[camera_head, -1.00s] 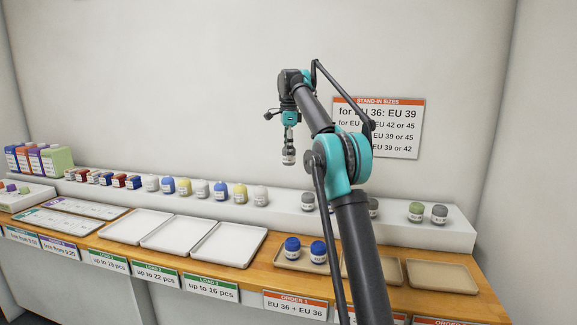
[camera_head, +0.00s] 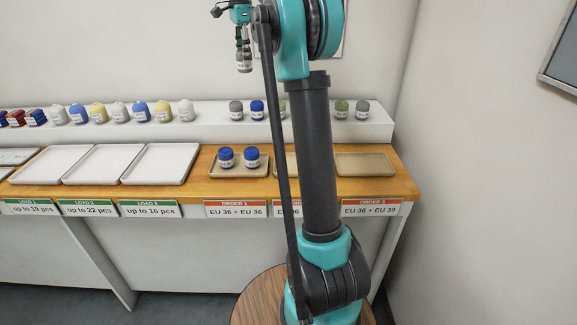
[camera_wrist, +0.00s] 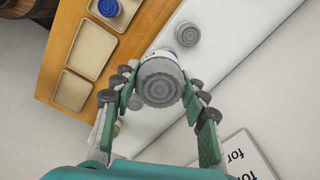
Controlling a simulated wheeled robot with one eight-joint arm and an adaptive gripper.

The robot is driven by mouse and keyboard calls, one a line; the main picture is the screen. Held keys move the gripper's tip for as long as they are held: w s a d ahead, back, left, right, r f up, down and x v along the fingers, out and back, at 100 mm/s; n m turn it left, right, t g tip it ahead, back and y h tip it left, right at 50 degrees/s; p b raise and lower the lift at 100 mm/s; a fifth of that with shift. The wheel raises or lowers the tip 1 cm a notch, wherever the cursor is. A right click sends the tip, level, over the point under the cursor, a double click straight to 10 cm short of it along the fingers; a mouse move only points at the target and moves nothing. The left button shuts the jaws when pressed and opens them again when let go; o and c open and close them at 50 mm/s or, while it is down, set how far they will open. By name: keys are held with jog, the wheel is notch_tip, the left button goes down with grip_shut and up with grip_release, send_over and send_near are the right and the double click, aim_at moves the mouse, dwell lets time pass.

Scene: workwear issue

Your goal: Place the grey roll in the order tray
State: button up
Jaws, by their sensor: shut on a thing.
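My gripper (camera_head: 243,66) is shut on a grey roll (camera_wrist: 160,82) with a white label, held upright above the back shelf in the head view. The jaws (camera_wrist: 158,92) grip it from both sides in the wrist view. The order 1 tray (camera_head: 215,172) holds two blue rolls (camera_head: 226,157). The middle order tray (camera_head: 279,160) is mostly hidden behind my arm; two trays look empty in the wrist view (camera_wrist: 92,55). The order 3 tray (camera_head: 365,164) at the right is empty.
The white shelf (camera_head: 210,131) carries another grey roll (camera_head: 236,110), a blue roll (camera_head: 257,108), a green roll (camera_head: 341,108) and a grey one (camera_head: 362,110). Several other rolls stand at left, behind empty white load trays (camera_head: 160,164). A sign hangs on the wall behind my arm.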

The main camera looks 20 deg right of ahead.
jog(key=s+d+f, duration=0.4)
jog(key=s+d, duration=0.1)
jog(key=s, duration=0.4)
jog(key=s+d+f, duration=0.4)
jog(key=s, duration=0.6)
notch_tip(320, 180, down, 20)
jog(key=shift+d+f, duration=0.1)
jog(key=o, duration=1.1)
jog(key=shift+f, duration=0.1)
jog(key=shift+o, duration=0.2)
notch_tip(320, 180, up, 12)
jog(key=shift+r, duration=0.2)
jog(key=shift+s, duration=0.1)
